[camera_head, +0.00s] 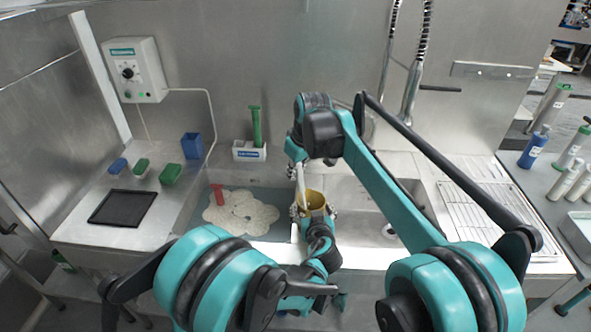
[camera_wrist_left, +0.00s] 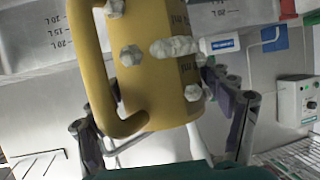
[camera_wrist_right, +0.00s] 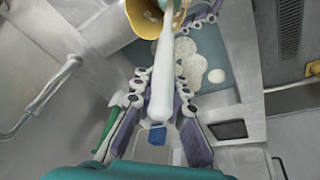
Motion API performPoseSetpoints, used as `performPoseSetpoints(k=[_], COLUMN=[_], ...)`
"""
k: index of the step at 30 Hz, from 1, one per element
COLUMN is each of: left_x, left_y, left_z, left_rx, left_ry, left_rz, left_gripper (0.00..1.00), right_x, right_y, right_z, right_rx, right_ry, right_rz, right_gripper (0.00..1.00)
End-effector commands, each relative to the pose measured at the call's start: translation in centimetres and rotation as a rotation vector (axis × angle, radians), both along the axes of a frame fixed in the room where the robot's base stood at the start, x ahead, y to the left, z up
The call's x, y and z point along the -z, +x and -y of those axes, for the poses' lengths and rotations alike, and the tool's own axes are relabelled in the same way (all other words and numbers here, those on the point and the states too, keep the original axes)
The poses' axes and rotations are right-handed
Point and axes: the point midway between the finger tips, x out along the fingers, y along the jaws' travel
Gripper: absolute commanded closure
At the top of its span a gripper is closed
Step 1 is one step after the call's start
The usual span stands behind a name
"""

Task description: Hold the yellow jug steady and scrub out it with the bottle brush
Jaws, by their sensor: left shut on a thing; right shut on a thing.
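The yellow jug (camera_head: 316,199) is above the sink divider with its mouth up. In the left wrist view the jug (camera_wrist_left: 150,60) shows its handle, printed marks and white foam clumps on its outside. My left gripper (camera_wrist_left: 160,97) is shut on the jug's body. The bottle brush (camera_head: 300,180) has a white handle and points down to the jug's mouth. My right gripper (camera_wrist_right: 162,85) is shut on the brush's handle, above the jug. In the right wrist view the brush's far end reaches the jug's opening (camera_wrist_right: 143,18); how deep it sits is hidden.
The left basin holds water with foam (camera_head: 240,213) and a red item (camera_head: 218,194). A green brush stands in a white holder (camera_head: 249,151) behind it. A black tray (camera_head: 123,207), sponges and a blue container (camera_head: 192,146) are at left. A wire rack (camera_head: 490,212) is at right.

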Motion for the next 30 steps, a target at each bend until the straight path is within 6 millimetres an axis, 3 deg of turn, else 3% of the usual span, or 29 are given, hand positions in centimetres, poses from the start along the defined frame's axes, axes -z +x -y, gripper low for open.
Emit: performPoseSetpoints(k=[17,30], left_x=[0.0,0.0], left_y=[0.0,0.0], left_z=[0.0,0.0], left_rx=[0.0,-0.001], left_ry=[0.0,0.0], left_rz=[0.0,0.0], left_gripper=[0.51,0.51], right_x=[0.1,-0.2], right_y=[-0.8,0.5], right_z=[2.2,1.5], right_rx=[0.001,0.0], right_ry=[0.0,-0.001], right_rz=[0.001,0.001], right_gripper=[1.0,1.0])
